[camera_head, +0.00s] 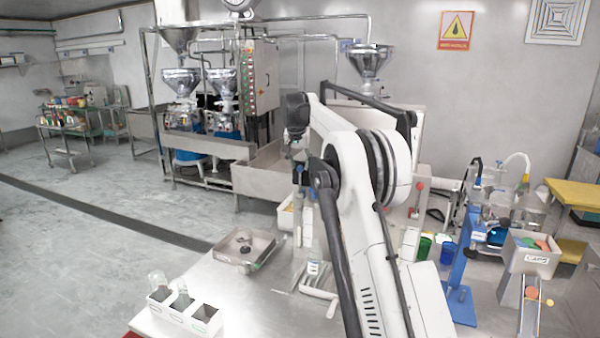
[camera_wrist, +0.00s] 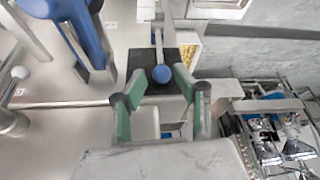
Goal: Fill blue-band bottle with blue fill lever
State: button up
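In the wrist view, a lever with a round blue knob (camera_wrist: 161,75) rises from a dark plate (camera_wrist: 178,60). My gripper (camera_wrist: 160,80) has its two green-padded fingers apart, with the knob between or just beyond the tips. A gap shows on both sides of the knob, and I cannot tell its depth. In the head view, my gripper (camera_head: 302,170) is small and partly merged with the arm, and I cannot make out the blue lever. A small clear bottle (camera_head: 314,262) stands on the steel table; its band colour is too small to tell.
A white divided box (camera_head: 208,318) holds clear bottles at the table's front left. A metal tray (camera_head: 262,252) lies behind it. A blue stand (camera_head: 461,290), a bin labelled CAPS (camera_head: 533,262) and green and blue cups (camera_head: 447,251) stand at right.

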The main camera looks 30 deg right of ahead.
aim_at(300, 168)
jog(key=shift+p+x, duration=0.4)
jog(key=shift+x, duration=2.2)
jog(key=shift+c, duration=0.4)
grip_shut()
